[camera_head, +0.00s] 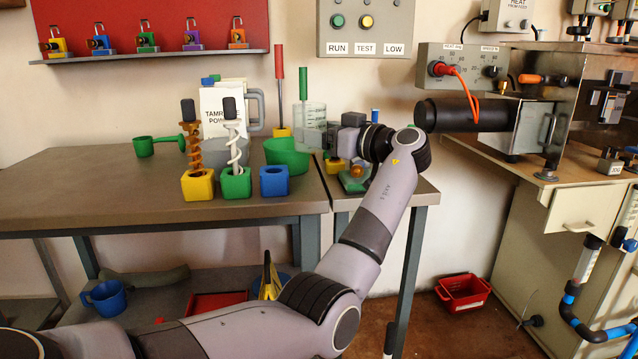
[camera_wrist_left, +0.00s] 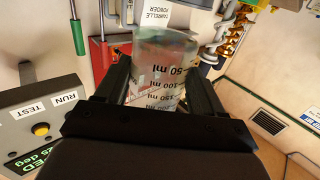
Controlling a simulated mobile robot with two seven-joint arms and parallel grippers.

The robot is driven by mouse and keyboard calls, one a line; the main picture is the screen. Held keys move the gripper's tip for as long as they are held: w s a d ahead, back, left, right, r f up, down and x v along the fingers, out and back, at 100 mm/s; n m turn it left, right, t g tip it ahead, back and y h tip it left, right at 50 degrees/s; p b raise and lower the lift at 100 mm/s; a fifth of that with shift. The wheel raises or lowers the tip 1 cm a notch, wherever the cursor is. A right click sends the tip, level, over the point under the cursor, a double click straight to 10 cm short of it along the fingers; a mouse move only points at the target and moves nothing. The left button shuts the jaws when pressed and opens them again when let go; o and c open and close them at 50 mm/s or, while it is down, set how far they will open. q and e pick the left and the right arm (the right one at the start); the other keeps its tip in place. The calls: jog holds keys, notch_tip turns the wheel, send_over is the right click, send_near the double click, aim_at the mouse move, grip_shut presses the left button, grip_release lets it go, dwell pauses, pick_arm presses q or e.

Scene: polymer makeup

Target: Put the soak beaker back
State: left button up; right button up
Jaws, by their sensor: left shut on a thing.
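The soak beaker (camera_head: 310,122) is a clear cup with volume marks. It is above the right end of the workbench, with a green-handled tool behind it. My left gripper (camera_head: 328,137) is shut on its side. My right gripper is not in view.
A green bowl (camera_head: 287,155), yellow (camera_head: 198,184), green (camera_head: 236,184) and blue (camera_head: 274,181) blocks crowd the bench beside the beaker. A red-handled tool (camera_head: 280,90) stands behind. The bench's left part (camera_head: 90,180) is mostly clear. A metal machine (camera_head: 540,100) stands at right.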

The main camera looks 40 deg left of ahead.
pick_arm(q)
send_over(320, 195)
notch_tip(320, 195, down, 6)
jog(key=shift+r, duration=0.1)
notch_tip(320, 195, down, 4)
jog(key=shift+r+b, duration=0.2)
jog(key=shift+b, duration=0.35)
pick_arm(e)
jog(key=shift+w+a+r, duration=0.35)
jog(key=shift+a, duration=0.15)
pick_arm(q)
jog(key=shift+f, duration=0.15)
jog(key=o, duration=1.3)
jog(key=shift+c, duration=0.2)
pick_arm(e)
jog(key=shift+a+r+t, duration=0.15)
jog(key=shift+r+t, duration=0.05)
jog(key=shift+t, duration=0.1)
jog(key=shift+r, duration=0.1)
